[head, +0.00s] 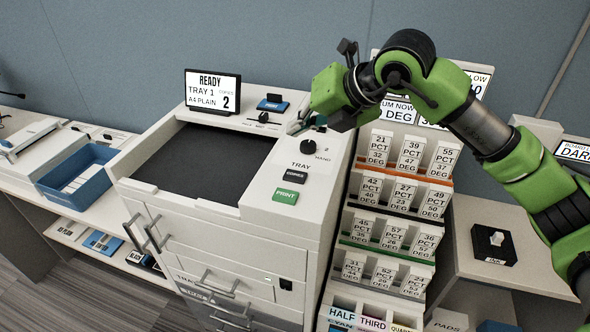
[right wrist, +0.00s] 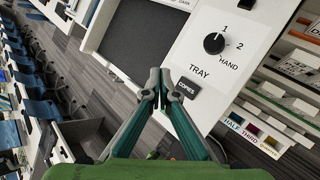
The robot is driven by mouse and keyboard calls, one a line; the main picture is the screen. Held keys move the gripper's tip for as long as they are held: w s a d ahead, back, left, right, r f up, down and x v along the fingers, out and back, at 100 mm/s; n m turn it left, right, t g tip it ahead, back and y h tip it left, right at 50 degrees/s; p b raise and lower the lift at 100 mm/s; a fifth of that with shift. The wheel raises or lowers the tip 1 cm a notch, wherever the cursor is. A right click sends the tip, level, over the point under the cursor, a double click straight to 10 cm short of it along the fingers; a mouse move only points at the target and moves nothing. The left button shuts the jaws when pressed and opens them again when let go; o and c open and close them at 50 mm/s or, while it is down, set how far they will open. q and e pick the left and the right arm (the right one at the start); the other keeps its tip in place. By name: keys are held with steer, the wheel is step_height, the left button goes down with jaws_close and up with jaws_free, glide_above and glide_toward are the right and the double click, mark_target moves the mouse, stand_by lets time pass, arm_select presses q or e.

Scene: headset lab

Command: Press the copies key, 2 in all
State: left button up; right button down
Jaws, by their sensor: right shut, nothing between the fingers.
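The black COPIES key (head: 295,176) is on the white copier's top panel, below the TRAY knob and above the green PRINT key. It also shows in the right wrist view (right wrist: 188,88), just right of my fingertips and partly beside the right finger. My right gripper (head: 293,127) is shut and empty, above the panel near the knob in the head view. Its fingertips (right wrist: 160,76) meet in the right wrist view, apart from the key as far as I can tell. My left gripper is out of view.
The black TRAY knob (head: 314,146) stands up from the panel. The green PRINT key (head: 285,195) is close below the COPIES key. A rack of numbered cards (head: 408,190) stands to the right. A blue tray (head: 75,178) is at the left.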

mark_target(298, 176)
steer(key=shift+w+f, duration=0.1)
steer(key=shift+f, duration=0.1)
step_height(298, 176, down, 8)
steer(key=b, duration=0.3)
steer(key=shift+r+b, duration=0.15)
steer(key=shift+b, duration=0.2)
steer(key=shift+f+b, duration=0.4)
steer(key=shift+f, duration=0.1)
stand_by(0.9)
steer(key=shift+f+b, duration=0.3)
steer(key=shift+b, duration=0.4)
steer(key=shift+f+b, duration=0.5)
steer(key=shift+b, duration=0.1)
stand_by(0.6)
steer(key=shift+r, duration=0.9)
